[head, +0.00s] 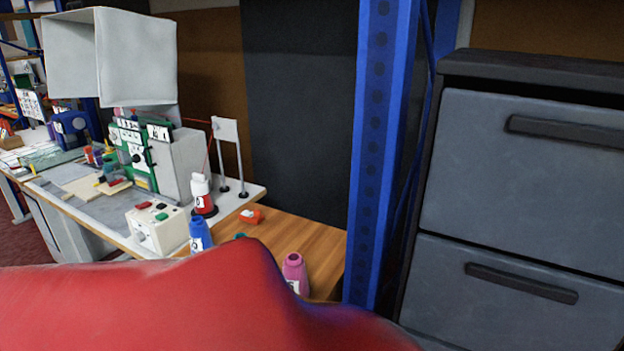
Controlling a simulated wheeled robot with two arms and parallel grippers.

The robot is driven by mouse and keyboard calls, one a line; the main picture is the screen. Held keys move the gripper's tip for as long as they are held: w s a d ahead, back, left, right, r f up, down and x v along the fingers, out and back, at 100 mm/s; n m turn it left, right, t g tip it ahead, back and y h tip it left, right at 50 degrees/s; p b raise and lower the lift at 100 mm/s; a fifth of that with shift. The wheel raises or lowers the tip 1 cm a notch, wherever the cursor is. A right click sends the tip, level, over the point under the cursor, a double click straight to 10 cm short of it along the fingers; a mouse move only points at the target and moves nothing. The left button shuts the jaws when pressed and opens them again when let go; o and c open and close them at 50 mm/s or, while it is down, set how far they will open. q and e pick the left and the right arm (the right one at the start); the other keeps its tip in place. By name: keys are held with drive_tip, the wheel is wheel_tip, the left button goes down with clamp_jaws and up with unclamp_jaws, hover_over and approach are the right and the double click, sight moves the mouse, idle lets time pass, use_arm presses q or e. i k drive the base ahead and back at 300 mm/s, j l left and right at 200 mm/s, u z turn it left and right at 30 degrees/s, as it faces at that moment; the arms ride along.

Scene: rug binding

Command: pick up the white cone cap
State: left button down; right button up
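A small white cone-shaped piece (200,184) stands upright on the white-topped bench. Its lower part is red and black with a white label. I cannot tell whether the white part is a separate cap. Neither of my grippers is in view. A large red shape (150,305) fills the bottom left and centre, hiding the near part of the bench and floor; I cannot tell what it is.
A blue cone (199,236) and a pink cone (295,272) stand near the wooden surface (300,236), with a small orange-red item (251,215) behind. A green-and-grey machine (150,155), blue post (378,150) and grey drawer cabinet (530,190) border the area.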

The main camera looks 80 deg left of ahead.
sight(200, 185)
drive_tip(key=k+l+u, duration=0.1)
drive_tip(key=u, duration=3.2)
drive_tip(key=i+j+z, duration=0.1)
drive_tip(key=z, duration=0.55)
drive_tip(key=i+j+z, duration=0.2)
drive_tip(key=j, duration=0.2)
drive_tip(key=j+z, duration=0.15)
drive_tip(key=j, duration=0.2)
drive_tip(key=i+j+z, duration=0.2)
drive_tip(key=j, duration=0.25)
drive_tip(key=j+z, duration=0.2)
drive_tip(key=j, duration=0.2)
